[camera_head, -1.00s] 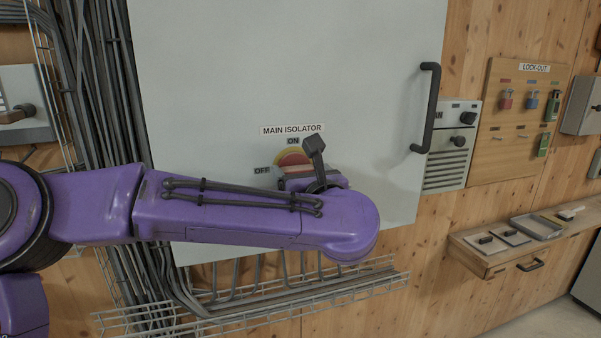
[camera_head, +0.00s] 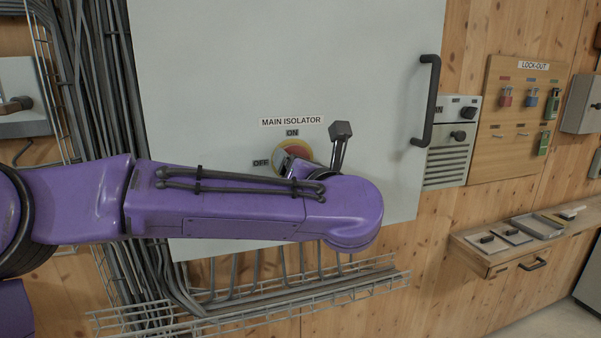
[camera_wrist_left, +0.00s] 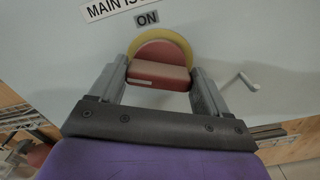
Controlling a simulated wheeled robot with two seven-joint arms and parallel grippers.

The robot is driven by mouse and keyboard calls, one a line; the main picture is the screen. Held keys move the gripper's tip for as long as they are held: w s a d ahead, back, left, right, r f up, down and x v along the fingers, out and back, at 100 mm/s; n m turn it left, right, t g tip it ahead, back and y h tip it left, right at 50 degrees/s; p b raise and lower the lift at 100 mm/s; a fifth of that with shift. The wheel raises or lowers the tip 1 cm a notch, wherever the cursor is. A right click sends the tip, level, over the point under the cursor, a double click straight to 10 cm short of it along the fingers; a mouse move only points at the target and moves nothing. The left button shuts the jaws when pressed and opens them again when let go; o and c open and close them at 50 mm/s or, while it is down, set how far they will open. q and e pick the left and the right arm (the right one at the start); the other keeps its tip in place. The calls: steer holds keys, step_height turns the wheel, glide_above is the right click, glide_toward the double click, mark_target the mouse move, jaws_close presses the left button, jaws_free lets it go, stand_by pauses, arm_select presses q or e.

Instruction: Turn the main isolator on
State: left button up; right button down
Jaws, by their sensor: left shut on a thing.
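The main isolator (camera_head: 298,151) is a red rotary handle on a yellow disc, on a large pale grey cabinet door. Its ON label (camera_head: 292,133) sits above it and its OFF label (camera_head: 261,163) to its left. In the left wrist view the red handle (camera_wrist_left: 158,77) lies between the two grey fingers of my left gripper (camera_wrist_left: 160,70), which is shut on it. The handle's white mark shows near its left end there. In the head view my purple forearm and wrist hide the lower part of the isolator and most of the fingers. My right gripper is not in view.
The door has a black bar handle (camera_head: 428,100) at its right. A lock-out board (camera_head: 518,125) with padlocks hangs further right, above a wooden shelf (camera_head: 500,262). A wire cable tray (camera_head: 250,302) runs below the door and cables run down its left side.

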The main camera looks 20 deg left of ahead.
arm_select(q)
steer(key=shift+w+d+m+p, duration=0.1)
steer(key=shift+m+p, duration=0.35)
steer(key=shift+m, duration=2.75)
steer(key=shift+d+m+p, duration=0.1)
steer(key=shift+m+p, duration=0.35)
steer(key=shift+m, duration=2.75)
steer(key=shift+a, duration=0.1)
steer(key=o, duration=1)
steer(key=shift+f, duration=0.15)
steer(key=b+v, duration=0.4)
steer(key=v, duration=0.6)
steer(key=shift+b, duration=0.3)
